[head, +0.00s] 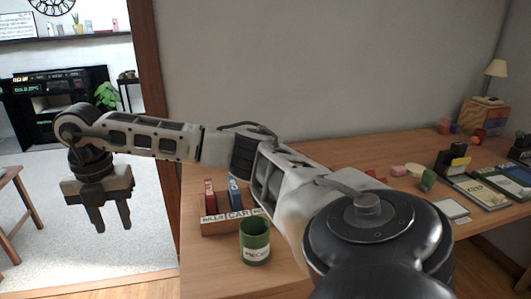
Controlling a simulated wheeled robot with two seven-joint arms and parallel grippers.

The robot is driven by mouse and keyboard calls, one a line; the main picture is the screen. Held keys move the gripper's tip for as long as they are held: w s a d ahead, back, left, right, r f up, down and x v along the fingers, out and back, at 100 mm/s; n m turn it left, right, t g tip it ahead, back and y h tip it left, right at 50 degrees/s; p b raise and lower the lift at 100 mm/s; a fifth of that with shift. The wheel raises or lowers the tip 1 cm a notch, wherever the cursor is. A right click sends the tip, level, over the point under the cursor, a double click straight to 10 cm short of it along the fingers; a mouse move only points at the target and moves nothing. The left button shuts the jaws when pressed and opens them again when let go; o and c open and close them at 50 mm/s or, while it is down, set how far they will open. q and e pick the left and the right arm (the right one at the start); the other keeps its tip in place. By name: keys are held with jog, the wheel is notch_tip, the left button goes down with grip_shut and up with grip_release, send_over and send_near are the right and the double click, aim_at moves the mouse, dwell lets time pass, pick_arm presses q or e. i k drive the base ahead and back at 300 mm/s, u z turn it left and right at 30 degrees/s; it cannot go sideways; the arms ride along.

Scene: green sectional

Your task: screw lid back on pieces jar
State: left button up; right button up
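A green jar (255,243) with a white label stands upright on the wooden table, near its front edge. Its top looks open, with a dark inside. I cannot make out its lid anywhere in view. My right arm stretches from the lower right across the picture to the left, passing above and behind the jar. My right gripper (110,216) hangs fingers down over the floor, left of the table. Its fingers are apart with nothing between them, well away from the jar. My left gripper is not in view.
A wooden holder (216,228) with labelled slots and upright red and blue items stands just behind the jar. Books (481,192), small coloured pieces, a stack of boxes and a lamp (495,70) fill the table's right side. My arm hides the table's middle.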

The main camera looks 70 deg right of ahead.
aim_at(254, 230)
jog(key=u, duration=1.45)
jog(key=k, duration=2.85)
jog(key=z, duration=2.2)
jog(key=i, duration=0.5)
jog(key=u, duration=0.05)
